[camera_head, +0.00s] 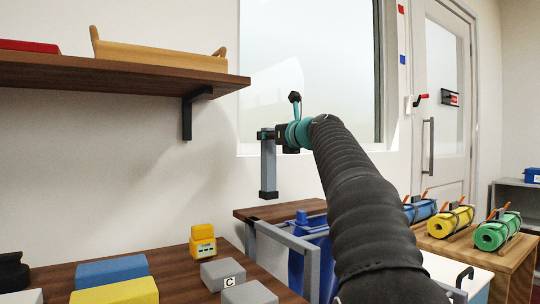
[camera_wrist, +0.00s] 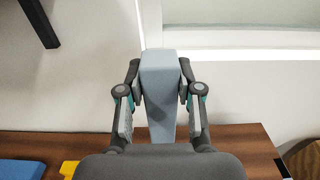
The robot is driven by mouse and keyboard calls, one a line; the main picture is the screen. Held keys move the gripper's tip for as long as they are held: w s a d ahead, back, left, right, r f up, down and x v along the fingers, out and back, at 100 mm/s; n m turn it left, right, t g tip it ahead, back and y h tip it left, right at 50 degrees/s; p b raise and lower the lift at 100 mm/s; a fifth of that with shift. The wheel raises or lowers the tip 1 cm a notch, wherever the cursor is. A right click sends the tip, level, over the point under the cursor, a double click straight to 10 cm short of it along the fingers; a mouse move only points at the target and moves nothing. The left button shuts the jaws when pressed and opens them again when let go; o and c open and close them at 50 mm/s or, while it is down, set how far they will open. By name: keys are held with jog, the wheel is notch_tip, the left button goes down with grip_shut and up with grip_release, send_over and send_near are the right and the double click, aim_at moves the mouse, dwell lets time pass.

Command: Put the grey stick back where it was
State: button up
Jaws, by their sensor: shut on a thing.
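The grey stick (camera_head: 268,165) is a long grey-blue bar with a dark lower end in the head view. It hangs roughly upright from my gripper (camera_head: 268,135), in the air above the counter's far end and in front of the wall. In the wrist view, the stick (camera_wrist: 160,105) stands between the two fingers of my gripper (camera_wrist: 160,68), which are shut on it from both sides. The stick touches nothing else that I can see. Part of its upper end is hidden by the gripper in the head view.
The wooden counter (camera_head: 185,270) holds grey blocks, one marked C (camera_head: 222,275), a blue block (camera_head: 112,270), a yellow block (camera_head: 115,292) and a yellow device (camera_head: 202,240). A shelf (camera_head: 110,75) juts out upper left. A blue bin (camera_head: 312,250) and rolled mats (camera_head: 450,222) are right.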

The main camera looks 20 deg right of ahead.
aim_at(272, 150)
jog(key=shift+f+b, duration=1.1)
jog(key=shift+f, duration=0.95)
jog(key=o, duration=1)
jog(key=shift+s, duration=0.1)
jog(key=s+d+b, duration=0.1)
jog(key=s+d, duration=0.1)
jog(key=s, duration=0.9)
jog(key=shift+s+d, duration=0.15)
jog(key=shift+s, duration=0.15)
